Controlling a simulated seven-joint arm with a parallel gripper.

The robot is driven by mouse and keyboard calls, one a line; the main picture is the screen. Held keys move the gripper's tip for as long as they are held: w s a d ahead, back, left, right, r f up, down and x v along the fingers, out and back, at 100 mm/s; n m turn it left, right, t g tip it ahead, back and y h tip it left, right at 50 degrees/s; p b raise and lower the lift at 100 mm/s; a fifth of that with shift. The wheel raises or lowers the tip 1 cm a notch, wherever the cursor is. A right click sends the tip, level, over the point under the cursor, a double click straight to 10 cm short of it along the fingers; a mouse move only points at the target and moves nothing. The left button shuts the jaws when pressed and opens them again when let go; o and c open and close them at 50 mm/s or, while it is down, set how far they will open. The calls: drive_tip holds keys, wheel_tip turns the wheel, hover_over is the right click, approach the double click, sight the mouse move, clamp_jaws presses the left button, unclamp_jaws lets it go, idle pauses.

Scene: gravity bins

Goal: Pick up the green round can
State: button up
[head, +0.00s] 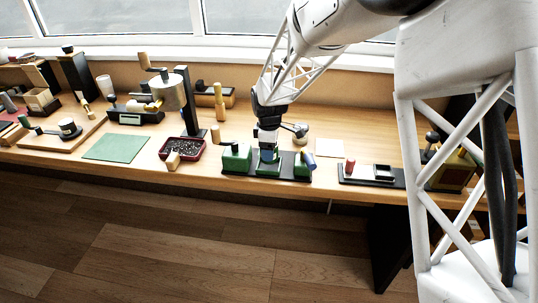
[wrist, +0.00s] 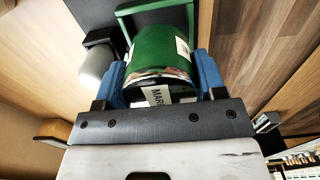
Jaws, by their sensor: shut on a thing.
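The green round can (wrist: 165,52) fills the middle of the wrist view, with white label patches and a dark printed band at its near end. My gripper (wrist: 160,68) has one blue finger on each side of it and is shut on it. In the head view my gripper (head: 268,153) points down over the middle of a dark base with green bins. There I cannot clearly tell the can from the green bin parts around it. Whether the can is lifted clear is also hard to tell.
A dark red tray (head: 182,149) lies to the left. A green mat (head: 115,148) further left is bare.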

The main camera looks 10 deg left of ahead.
drive_tip(key=s+d, duration=0.3)
drive_tip(key=s, duration=0.4)
drive_tip(key=s+d+r, duration=0.1)
drive_tip(key=s+d, duration=0.2)
drive_tip(key=s, duration=0.4)
drive_tip(key=shift+s, duration=0.35)
drive_tip(key=shift+r, duration=0.1)
drive_tip(key=shift+d+r, duration=0.1)
drive_tip(key=shift+d, duration=0.05)
idle(0.3)
drive_tip(key=w+d+r+m, duration=0.5)
drive_tip(key=d+r+m, duration=0.2)
drive_tip(key=d+m, duration=0.3)
drive_tip(key=w+d+r+m, duration=0.2)
drive_tip(key=w+d+m, duration=0.2)
drive_tip(key=w+d, duration=0.8)
drive_tip(key=w+d+r+m, duration=0.35)
drive_tip(key=w+d, duration=0.45)
drive_tip(key=w, duration=0.7)
drive_tip(key=s+a+f+n, duration=0.2)
drive_tip(key=a+f+n, duration=0.9)
drive_tip(key=a+n, duration=0.3)
drive_tip(key=shift+a+f+n, duration=0.15)
drive_tip(key=shift+a+n, duration=0.25)
drive_tip(key=shift+n, duration=1.35)
